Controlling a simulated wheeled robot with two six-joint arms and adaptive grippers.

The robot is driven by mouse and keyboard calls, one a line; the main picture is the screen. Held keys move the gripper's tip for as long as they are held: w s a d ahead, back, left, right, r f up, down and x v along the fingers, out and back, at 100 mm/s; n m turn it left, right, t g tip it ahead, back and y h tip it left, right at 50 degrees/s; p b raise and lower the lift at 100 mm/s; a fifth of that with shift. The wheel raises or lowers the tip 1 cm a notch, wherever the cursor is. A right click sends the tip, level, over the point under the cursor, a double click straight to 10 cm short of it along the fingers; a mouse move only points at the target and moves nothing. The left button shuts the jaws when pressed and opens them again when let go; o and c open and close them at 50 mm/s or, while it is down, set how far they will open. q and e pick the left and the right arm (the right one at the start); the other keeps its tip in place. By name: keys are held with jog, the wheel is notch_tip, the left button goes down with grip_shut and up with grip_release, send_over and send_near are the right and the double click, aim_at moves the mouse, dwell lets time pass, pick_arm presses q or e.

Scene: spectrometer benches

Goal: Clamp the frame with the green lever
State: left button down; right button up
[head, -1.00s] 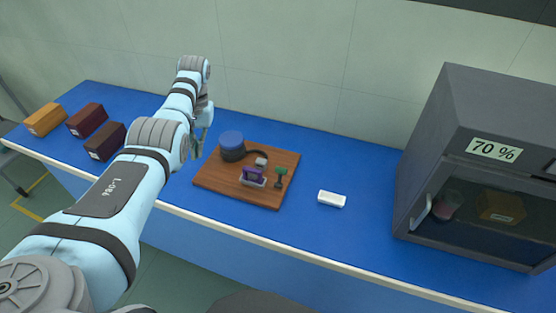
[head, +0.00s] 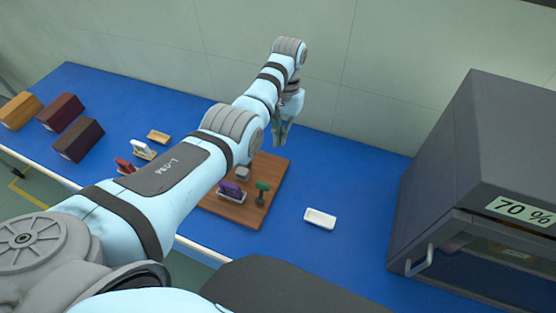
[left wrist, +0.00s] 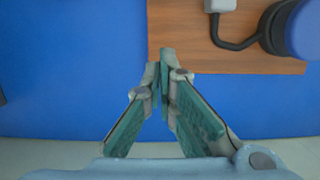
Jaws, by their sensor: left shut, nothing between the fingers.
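A wooden board (head: 278,168) lies on the blue bench. A small upright green lever (head: 262,187) stands near its right side. Beside it is a purple piece (head: 231,189) in a pale holder; I cannot tell whether this is the frame. A small grey block (head: 243,173) sits behind them. My left gripper (head: 281,143) is shut and empty, above the back edge of the board and apart from the lever. In the left wrist view its fingertips (left wrist: 164,62) meet near the board's edge. A blue round part (left wrist: 298,28) with a dark cable shows there; my arm hides it in the head view.
A white tray (head: 320,218) lies right of the board. A dark grey cabinet (head: 470,170) reading 70 % stands at the right. Several brown and orange boxes (head: 61,112) stand at the left, with red (head: 125,166) and white (head: 143,150) pieces nearer my arm.

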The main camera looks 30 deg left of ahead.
pick_arm(q)
send_over(275, 177)
jog(key=f, duration=0.3)
jog(key=f+b, duration=0.1)
jog(key=f, duration=0.5)
jog(key=shift+w+f+b, duration=0.15)
jog(key=shift+w+b, duration=0.25)
jog(key=s+r+p, duration=0.1)
jog(key=p, duration=0.1)
jog(key=s+r+p, duration=0.1)
jog(key=s+p, duration=0.1)
jog(key=p, duration=0.1)
jog(key=shift+s+r, duration=0.15)
jog(key=shift+r, duration=0.2)
jog(key=shift+s+r+p, duration=0.1)
jog(key=shift+s+p, duration=0.35)
jog(key=shift+p, duration=0.15)
jog(key=shift+f, duration=0.2)
pick_arm(e)
jog(key=s+r, duration=0.1)
jog(key=r, duration=0.1)
jog(key=s+r, duration=0.2)
jog(key=shift+d, duration=0.1)
pick_arm(q)
jog(key=shift+w, duration=0.1)
pick_arm(e)
jog(key=shift+w, duration=0.15)
jog(key=shift+f, duration=0.15)
